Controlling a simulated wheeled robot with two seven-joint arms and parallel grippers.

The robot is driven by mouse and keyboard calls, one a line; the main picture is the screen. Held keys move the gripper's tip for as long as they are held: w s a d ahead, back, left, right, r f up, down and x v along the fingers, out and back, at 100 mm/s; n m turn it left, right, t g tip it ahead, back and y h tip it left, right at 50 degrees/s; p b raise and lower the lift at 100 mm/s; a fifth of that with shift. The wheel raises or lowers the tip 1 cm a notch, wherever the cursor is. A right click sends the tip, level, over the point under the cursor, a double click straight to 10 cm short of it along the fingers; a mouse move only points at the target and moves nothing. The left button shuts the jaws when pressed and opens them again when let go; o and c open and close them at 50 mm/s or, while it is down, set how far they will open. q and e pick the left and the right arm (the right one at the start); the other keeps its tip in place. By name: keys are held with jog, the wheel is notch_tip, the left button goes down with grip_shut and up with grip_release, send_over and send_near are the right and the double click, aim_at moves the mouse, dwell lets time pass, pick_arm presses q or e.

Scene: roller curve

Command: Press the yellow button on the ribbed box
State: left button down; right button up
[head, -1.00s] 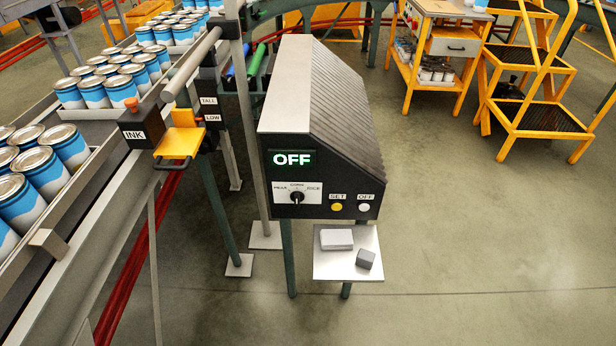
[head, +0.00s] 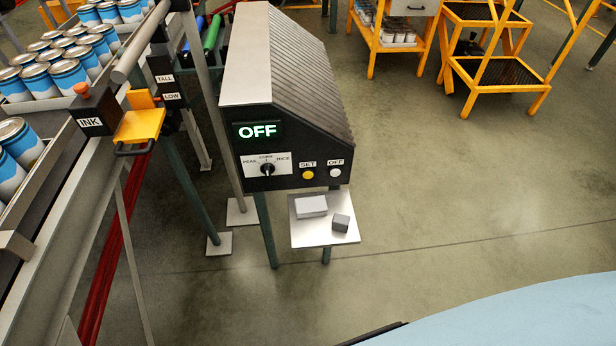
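The ribbed box (head: 298,75) is dark with a sloped ribbed side and a pale top strip, and stands on legs near the middle of the head view. Its front has a lit display (head: 257,130) reading OFF. Below the display is a dial (head: 267,169) with PEAS, CORN and RICE around it. The yellow button (head: 308,175) sits under a SET label, right of the dial. A white button (head: 335,173) under an OFF label is just right of it. Neither gripper is in the view.
A small shelf (head: 310,238) below the box holds a light block (head: 311,206) and a dark cube (head: 341,223). A conveyor with cans (head: 60,78) and a yellow bracket (head: 139,126) stand left. A light-blue surface (head: 530,318) fills the lower right corner.

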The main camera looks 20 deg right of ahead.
grip_shut()
dwell(1.4)
